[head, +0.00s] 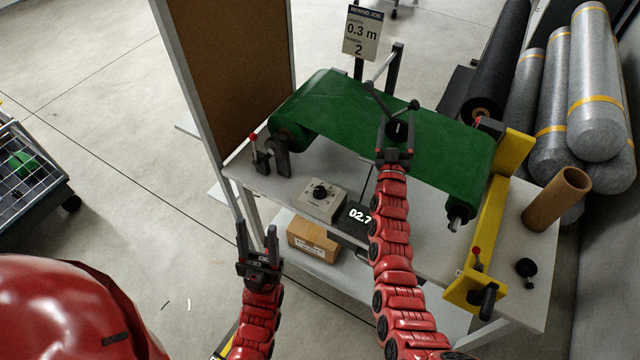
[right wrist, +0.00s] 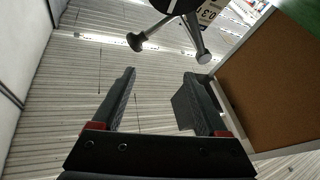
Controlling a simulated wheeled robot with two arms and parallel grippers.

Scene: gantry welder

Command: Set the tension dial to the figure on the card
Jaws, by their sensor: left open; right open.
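The card (head: 362,32) stands upright on a post behind the bench and reads "REWIND JOB", 0.3 m and 2; its small labels are hard to read. The tension dial, a black knob (head: 320,190) on a pale box (head: 318,203), sits on the front left of the bench top; its setting is too small to read. My left gripper (head: 258,235) is open and empty, in front of and below the dial box. My right gripper (head: 396,130) is open over the green sheet, close to a black hub with ball-ended spokes (head: 403,104). In the right wrist view the spokes (right wrist: 184,25) are beyond the fingers, not between them.
A red-tipped lever (head: 254,150) stands at the bench's left. A yellow frame (head: 492,220) and cardboard tube (head: 556,198) are at right. A brown panel (head: 225,60) rises behind left.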

